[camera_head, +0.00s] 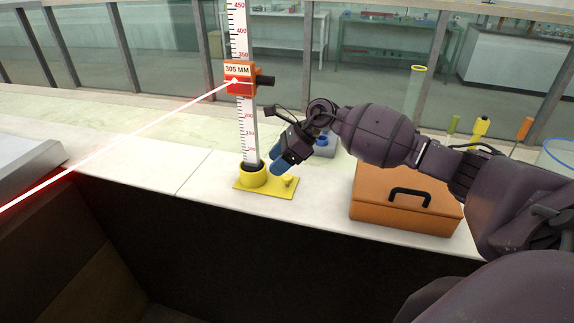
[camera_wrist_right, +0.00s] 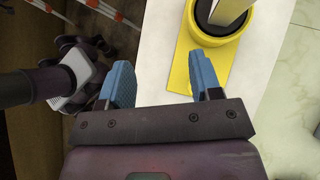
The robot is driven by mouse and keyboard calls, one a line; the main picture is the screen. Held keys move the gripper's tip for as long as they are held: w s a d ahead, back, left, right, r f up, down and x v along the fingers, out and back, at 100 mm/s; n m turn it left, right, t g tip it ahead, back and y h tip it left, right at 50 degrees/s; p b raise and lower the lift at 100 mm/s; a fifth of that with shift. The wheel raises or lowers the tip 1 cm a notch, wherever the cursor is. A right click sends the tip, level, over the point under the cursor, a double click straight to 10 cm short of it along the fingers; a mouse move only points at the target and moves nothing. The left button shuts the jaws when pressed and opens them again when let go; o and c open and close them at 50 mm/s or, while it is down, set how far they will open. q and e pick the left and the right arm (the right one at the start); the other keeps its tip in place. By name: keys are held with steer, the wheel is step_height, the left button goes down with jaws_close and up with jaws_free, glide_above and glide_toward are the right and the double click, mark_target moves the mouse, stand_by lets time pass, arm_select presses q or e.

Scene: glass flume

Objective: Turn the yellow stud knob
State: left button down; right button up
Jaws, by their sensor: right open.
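The yellow stud knob (camera_head: 288,181) stands on the right end of a yellow base plate (camera_head: 262,190) on the white ledge. A round yellow socket (camera_head: 252,177) on that plate holds an upright scale post (camera_head: 247,125). My right gripper (camera_head: 277,167) is just above and behind the knob in the head view, apart from the post. In the right wrist view its two blue fingers (camera_wrist_right: 162,85) are spread with nothing between them. The plate (camera_wrist_right: 185,75) and socket (camera_wrist_right: 221,38) show beyond the right finger. I cannot make out the knob there.
An orange slider (camera_head: 240,85) marked 305 MM sits on the post, with a red beam running from it to the left. An orange case (camera_head: 375,205) stands right of the plate, under my right arm.

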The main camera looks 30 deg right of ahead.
mark_target(287, 176)
steer(key=d+r+n+g+h, duration=0.15)
steer(key=d+h, duration=0.25)
steer(key=d, duration=0.4)
steer(key=shift+m, duration=0.25)
steer(key=p+x, duration=0.1)
steer(key=x, duration=0.7)
steer(key=shift+w+a+f, duration=0.1)
steer(key=shift+a+f, duration=0.15)
steer(key=shift+f, duration=0.1)
arm_select(q)
steer(key=shift+s+a+r, duration=0.15)
steer(key=shift+s+r, duration=0.3)
steer(key=shift+s, duration=0.05)
arm_select(e)
steer(key=shift+a+f, duration=0.2)
steer(key=shift+f, duration=0.3)
steer(key=shift+c, duration=0.4)
steer(key=c, duration=0.9)
arm_select(q)
steer(key=shift+w, duration=0.1)
arm_select(e)
steer(key=shift+o, duration=0.2)
arm_select(q)
steer(key=shift+r, duration=0.1)
